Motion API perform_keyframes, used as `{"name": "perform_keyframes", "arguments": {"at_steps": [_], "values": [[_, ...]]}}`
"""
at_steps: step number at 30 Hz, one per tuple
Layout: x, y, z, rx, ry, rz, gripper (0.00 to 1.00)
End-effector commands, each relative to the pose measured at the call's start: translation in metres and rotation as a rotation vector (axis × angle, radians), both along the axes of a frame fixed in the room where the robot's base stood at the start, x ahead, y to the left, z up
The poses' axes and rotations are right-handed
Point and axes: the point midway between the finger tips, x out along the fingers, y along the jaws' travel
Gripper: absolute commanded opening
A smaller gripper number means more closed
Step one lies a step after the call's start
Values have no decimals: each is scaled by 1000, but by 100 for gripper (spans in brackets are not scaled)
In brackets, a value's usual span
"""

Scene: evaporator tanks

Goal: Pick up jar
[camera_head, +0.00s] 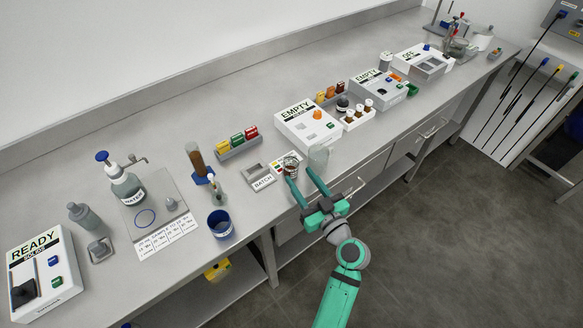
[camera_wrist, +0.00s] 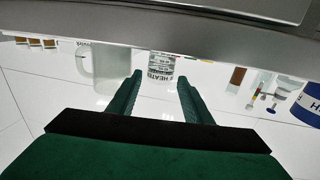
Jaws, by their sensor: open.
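A small clear jar (camera_head: 291,164) with printed bands stands near the front edge of the bench, beside the BATCH plate. In the wrist view the jar (camera_wrist: 161,66) shows black lettering and lies ahead of the gap between my fingers. My gripper (camera_head: 300,176) is open and empty, its fingers reaching over the front edge towards the jar. It also shows in the wrist view (camera_wrist: 160,83). The fingertips are close to the jar; I cannot tell whether they touch it. A clear glass beaker (camera_head: 318,157) stands just right of the jar, and also shows in the wrist view (camera_wrist: 98,66).
The BATCH plate (camera_head: 263,182) lies left of the jar. A blue cup (camera_head: 219,223) and a brown-filled tube (camera_head: 196,160) stand farther left. A white EMPTY box (camera_head: 306,130) is behind the beaker. Bare bench (camera_head: 180,115) lies at the back.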

Motion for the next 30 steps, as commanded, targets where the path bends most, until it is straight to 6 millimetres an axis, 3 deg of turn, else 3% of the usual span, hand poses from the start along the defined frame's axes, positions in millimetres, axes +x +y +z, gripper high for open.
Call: {"name": "perform_keyframes", "arguments": {"at_steps": [18, 26, 30], "values": [[58, 29, -1, 0, 0, -4, 45], [63, 30, -1, 1, 0, -7, 45], [62, 30, -1, 1, 1, -6, 17]]}}
